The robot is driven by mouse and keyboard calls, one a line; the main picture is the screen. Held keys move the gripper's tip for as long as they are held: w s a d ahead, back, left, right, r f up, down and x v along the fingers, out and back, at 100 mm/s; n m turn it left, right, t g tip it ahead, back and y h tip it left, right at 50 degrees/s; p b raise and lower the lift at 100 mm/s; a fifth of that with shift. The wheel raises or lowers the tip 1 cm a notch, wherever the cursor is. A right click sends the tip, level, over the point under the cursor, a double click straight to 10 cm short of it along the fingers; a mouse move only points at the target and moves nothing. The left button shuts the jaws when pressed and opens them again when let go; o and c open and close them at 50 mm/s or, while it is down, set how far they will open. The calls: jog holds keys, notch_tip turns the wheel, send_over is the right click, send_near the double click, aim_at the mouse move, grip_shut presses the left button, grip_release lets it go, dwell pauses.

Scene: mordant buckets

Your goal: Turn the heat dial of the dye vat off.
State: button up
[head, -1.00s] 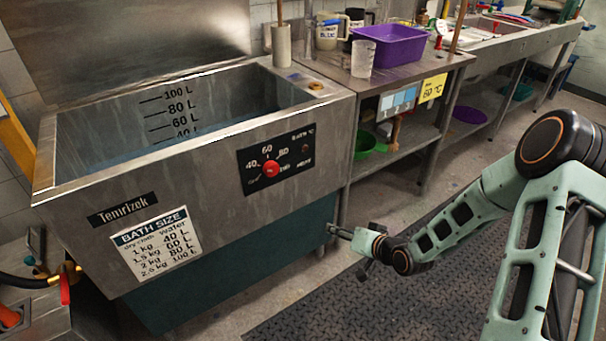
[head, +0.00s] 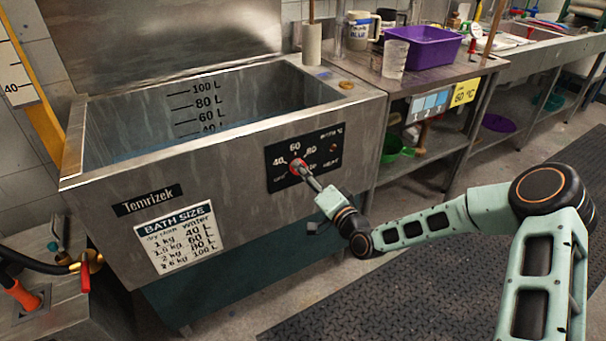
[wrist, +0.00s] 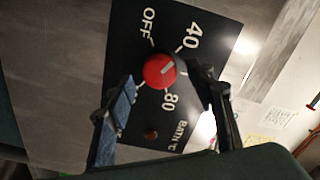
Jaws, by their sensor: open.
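The dye vat (head: 150,235) is a grey metal tank with a dark control panel (head: 318,166) on its front. Its round red heat dial (head: 296,167) is partly covered by my gripper (head: 303,172) in the head view. OFF is printed above the dial there. My gripper (wrist: 160,80) is open, its two fingers on either side of the dial. I cannot tell whether they touch it.
A small dark red indicator (wrist: 151,133) sits on the panel, below the dial in the wrist view. A metal bench (head: 440,75) with a purple bin (head: 422,48) stands right of the vat. A dark floor mat (head: 400,300) lies in front.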

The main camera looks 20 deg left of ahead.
jog(key=shift+x, duration=0.8)
jog(key=shift+c, duration=0.6)
jog(key=c, duration=1)
jog(key=shift+c, duration=0.2)
jog(key=shift+f+b, duration=0.1)
jog(key=shift+b, duration=0.25)
jog(key=shift+f+n+b, duration=0.1)
jog(key=shift+n+b, duration=4.95)
jog(key=shift+n, duration=0.75)
